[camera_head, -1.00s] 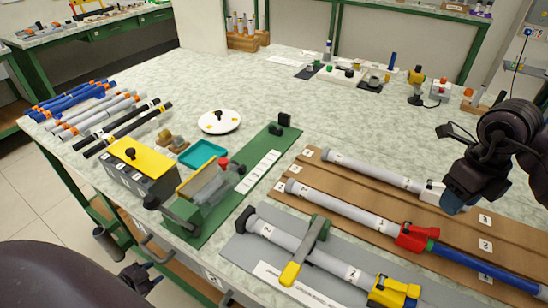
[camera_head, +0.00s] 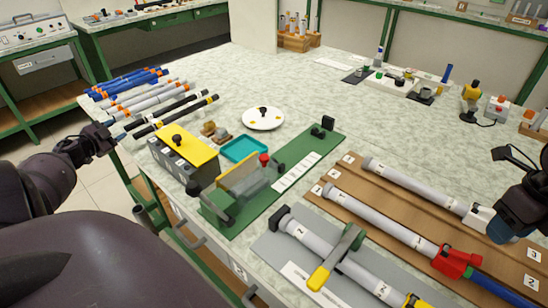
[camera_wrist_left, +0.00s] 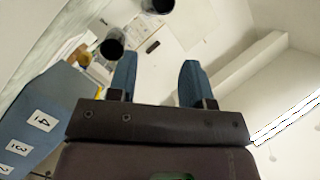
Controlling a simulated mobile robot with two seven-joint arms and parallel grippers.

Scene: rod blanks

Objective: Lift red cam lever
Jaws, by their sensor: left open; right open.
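The red cam lever (camera_head: 455,262) sits on a clamp where a grey tube meets a blue rod, on the brown board at the lower right. My right gripper (camera_head: 503,228) is open at the right edge, beside the white clamp on the neighbouring tube, behind the red lever; whether it touches that clamp is unclear. My left gripper (camera_head: 112,137) is at the far left, near the ends of the black rods and far from the red lever. In the left wrist view its blue fingers (camera_wrist_left: 157,85) are apart with nothing between them.
A grey board (camera_head: 268,240) holds a tube under a green-and-yellow lever. A green fixture (camera_head: 238,185) with a red knob, a teal tray (camera_head: 245,149) and a yellow-topped box (camera_head: 183,145) stand mid-table. Several rods (camera_head: 140,100) lie at left.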

